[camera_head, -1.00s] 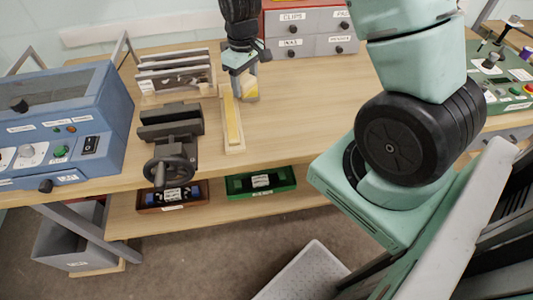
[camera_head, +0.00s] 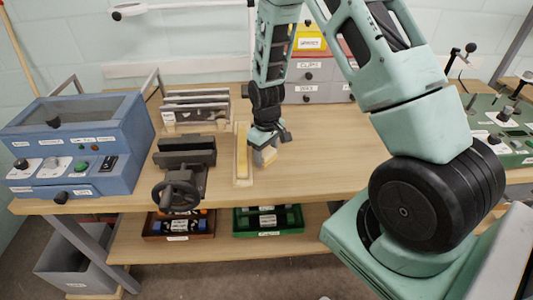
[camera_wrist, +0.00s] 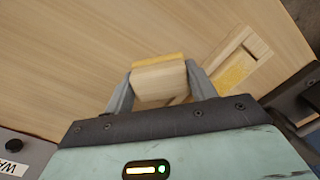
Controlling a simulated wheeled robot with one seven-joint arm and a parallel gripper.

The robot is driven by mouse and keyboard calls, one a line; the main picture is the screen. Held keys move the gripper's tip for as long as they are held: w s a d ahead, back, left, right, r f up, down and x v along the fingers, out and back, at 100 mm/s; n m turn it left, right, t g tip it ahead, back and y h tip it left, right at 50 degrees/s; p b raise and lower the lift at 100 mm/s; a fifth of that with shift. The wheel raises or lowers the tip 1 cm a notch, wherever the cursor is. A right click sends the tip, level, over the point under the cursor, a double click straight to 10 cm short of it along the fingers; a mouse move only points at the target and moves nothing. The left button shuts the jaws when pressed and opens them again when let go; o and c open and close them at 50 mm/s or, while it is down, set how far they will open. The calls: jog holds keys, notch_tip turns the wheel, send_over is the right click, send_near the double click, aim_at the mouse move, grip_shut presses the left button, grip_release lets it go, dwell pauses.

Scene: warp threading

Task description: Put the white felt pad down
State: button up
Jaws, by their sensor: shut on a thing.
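My gripper (camera_head: 264,156) is over the wooden bench just right of a long wooden holder (camera_head: 242,178) with a yellow strip (camera_head: 242,150) in it. In the wrist view my gripper (camera_wrist: 160,84) has its two grey fingers on the sides of a pale wooden block (camera_wrist: 159,84) with a yellow layer along its far edge. The block also shows below the fingers in the head view (camera_head: 265,157). I cannot tell whether it touches the bench. No clearly white felt pad shows. The holder (camera_wrist: 257,46) lies right of the block in the wrist view.
A dark vise (camera_head: 186,152) stands left of the holder, with a rack of grey plates (camera_head: 195,105) behind it. A blue machine (camera_head: 85,140) is at the left. Grey drawers (camera_head: 318,92) stand behind my arm. Bench right of my gripper (camera_head: 320,170) is clear.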

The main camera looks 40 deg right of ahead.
aim_at(266, 151)
jog(key=shift+f, duration=0.35)
jog(key=shift+f, duration=0.1)
jog(key=o, duration=1)
jog(key=shift+o, duration=0.2)
notch_tip(266, 151, up, 12)
jog(key=b, duration=0.2)
jog(key=s+a+r+n, duration=0.2)
jog(key=s+a+r, duration=0.2)
jog(key=s+a, duration=0.55)
jog(key=s+a+r+n, duration=0.2)
jog(key=s+a+r, duration=0.3)
jog(key=a, duration=0.7)
jog(key=s+a+n, duration=0.1)
jog(key=s+a, duration=0.2)
jog(key=s, duration=0.6)
jog(key=shift+s+f+n+y, duration=0.2)
jog(key=shift+s+n+y, duration=0.1)
jog(key=shift+s, duration=0.1)
